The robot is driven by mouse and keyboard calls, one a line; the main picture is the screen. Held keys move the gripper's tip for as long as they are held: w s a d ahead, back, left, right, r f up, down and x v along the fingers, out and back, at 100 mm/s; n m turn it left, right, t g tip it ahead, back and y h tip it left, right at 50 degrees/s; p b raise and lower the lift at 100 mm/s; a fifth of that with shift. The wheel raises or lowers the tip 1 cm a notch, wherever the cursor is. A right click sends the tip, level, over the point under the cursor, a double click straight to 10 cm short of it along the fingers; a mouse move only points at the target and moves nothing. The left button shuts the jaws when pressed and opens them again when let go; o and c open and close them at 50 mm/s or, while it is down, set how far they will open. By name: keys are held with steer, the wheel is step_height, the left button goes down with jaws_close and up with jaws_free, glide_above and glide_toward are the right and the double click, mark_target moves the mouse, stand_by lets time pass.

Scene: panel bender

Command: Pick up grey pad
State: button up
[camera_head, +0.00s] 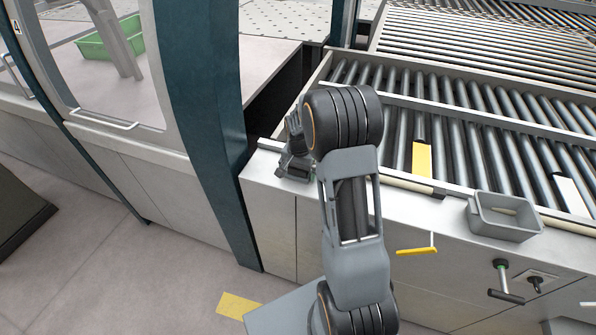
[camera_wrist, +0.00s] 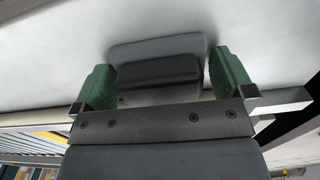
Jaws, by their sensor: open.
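A grey pad (camera_wrist: 155,47) with rounded corners lies on the white surface in the wrist view. A darker block-like part sits just below it in the picture; I cannot tell whether it belongs to the pad or to my gripper. My gripper (camera_wrist: 165,75) is open, with one green fingertip on each side of the grey shape. No clear contact shows between the fingertips and the pad. In the head view my gripper (camera_head: 294,148) is low over the light ledge left of the rollers, partly behind my arm. The pad cannot be made out clearly there.
A roller conveyor (camera_head: 470,115) fills the upper right, with a yellow strip (camera_head: 422,160) on it. A grey bin (camera_head: 505,216) hangs at its front edge. A dark teal machine column (camera_head: 205,120) stands left of my gripper. A green crate (camera_head: 110,38) is behind glass.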

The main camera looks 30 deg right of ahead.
steer(key=shift+c, duration=0.5)
steer(key=c, duration=0.5)
steer(key=shift+c, duration=0.2)
steer(key=shift+r, duration=0.55)
step_height(320, 180, up, 2)
steer(key=shift+r+b, duration=0.15)
steer(key=shift+b, duration=0.2)
steer(key=s+d+r+b, duration=0.3)
steer(key=s+d+r, duration=0.2)
steer(key=s+r, duration=0.4)
steer(key=s, duration=0.4)
steer(key=shift+r+b, duration=0.3)
